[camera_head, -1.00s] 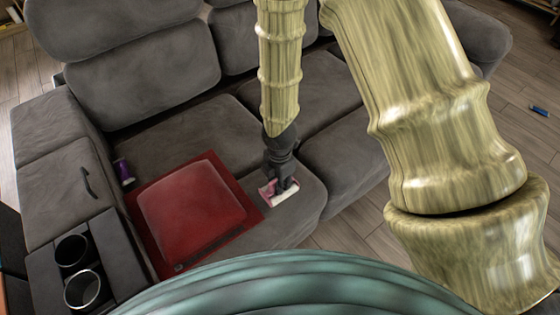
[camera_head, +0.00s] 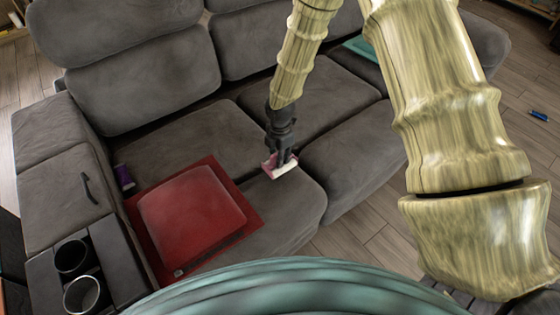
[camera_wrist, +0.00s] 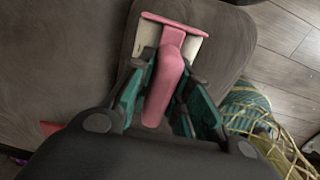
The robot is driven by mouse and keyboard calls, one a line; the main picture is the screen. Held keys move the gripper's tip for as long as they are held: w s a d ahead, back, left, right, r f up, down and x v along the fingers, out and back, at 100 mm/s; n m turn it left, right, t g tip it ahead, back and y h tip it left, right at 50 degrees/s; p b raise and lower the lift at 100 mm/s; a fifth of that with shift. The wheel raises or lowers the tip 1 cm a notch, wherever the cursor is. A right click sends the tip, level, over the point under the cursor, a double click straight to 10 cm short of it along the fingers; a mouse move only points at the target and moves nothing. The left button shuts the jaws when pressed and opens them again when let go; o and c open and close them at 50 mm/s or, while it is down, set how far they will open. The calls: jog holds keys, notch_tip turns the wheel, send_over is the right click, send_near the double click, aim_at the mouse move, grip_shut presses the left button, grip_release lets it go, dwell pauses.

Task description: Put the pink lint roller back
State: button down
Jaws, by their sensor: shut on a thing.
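The pink lint roller (camera_head: 281,168) has a pink handle and a white roll. My gripper (camera_head: 281,152) is shut on it, above the grey sofa seat. In the wrist view the pink handle of the lint roller (camera_wrist: 166,80) lies between the teal-padded fingers of my gripper (camera_wrist: 160,100), with its head pointing away from the palm. I cannot tell exactly how far the roller is above the cushion.
A red cushion-like pad on a red mat (camera_head: 248,213) lies left of the roller. A purple item (camera_head: 124,177) stands by the armrest with two cup holders (camera_head: 82,293). A teal flat thing (camera_head: 362,47) lies on the far seat. A blue item (camera_head: 539,115) is on the floor.

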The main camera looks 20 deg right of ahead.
jog(key=shift+f, duration=1.25)
jog(key=shift+f, duration=0.15)
jog(key=c, duration=1.3)
grip_release()
notch_tip(320, 180, up, 12)
jog(key=shift+r+p, duration=0.15)
jog(key=shift+p, duration=0.25)
